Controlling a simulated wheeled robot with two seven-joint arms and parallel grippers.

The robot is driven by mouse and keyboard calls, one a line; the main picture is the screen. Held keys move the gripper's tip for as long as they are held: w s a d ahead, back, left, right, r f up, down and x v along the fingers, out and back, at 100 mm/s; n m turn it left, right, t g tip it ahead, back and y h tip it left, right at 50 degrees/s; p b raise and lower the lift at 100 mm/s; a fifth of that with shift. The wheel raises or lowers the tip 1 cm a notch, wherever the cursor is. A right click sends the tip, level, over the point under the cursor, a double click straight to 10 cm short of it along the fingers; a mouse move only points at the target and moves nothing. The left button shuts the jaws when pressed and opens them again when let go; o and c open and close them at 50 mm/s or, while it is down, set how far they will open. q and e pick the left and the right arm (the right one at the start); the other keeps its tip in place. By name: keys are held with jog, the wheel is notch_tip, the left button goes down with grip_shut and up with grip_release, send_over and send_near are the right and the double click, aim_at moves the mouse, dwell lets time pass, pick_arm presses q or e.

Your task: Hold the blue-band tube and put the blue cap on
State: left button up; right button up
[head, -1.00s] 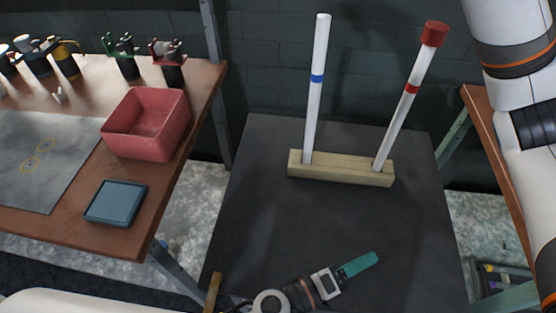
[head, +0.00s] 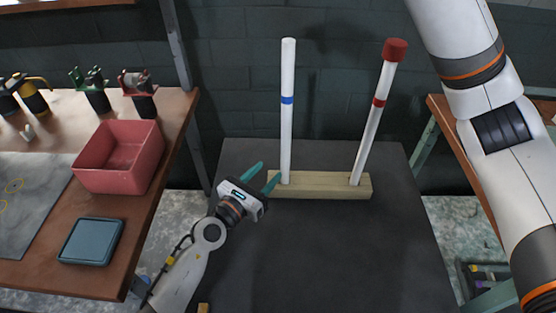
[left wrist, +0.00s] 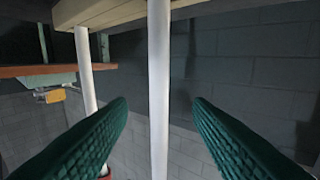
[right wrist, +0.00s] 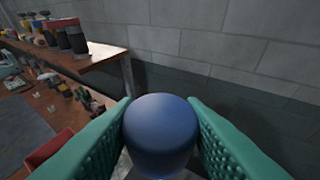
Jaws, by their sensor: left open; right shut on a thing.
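The blue-band tube (head: 287,130) stands upright in the left part of the wooden block (head: 320,189), its top bare. My left gripper (head: 262,176) is open low beside this tube, just above the block. In the left wrist view the white tube (left wrist: 159,90) passes between the open fingertips (left wrist: 160,120), with a gap on both sides. My right gripper (right wrist: 160,130) is shut on the blue cap (right wrist: 160,135), which shows only in the right wrist view. In the head view the right gripper is out of frame.
A red-banded tube (head: 370,130) with a red cap (head: 395,50) leans to the right in the same block. A red bin (head: 118,160) and a blue tray (head: 91,241) sit on the left table. The dark table (head: 330,250) in front of the block is clear.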

aim_at(282, 157)
pick_arm(q)
jog(key=x, duration=0.9)
jog(key=shift+c, duration=0.4)
jog(key=shift+s, duration=0.1)
grip_shut()
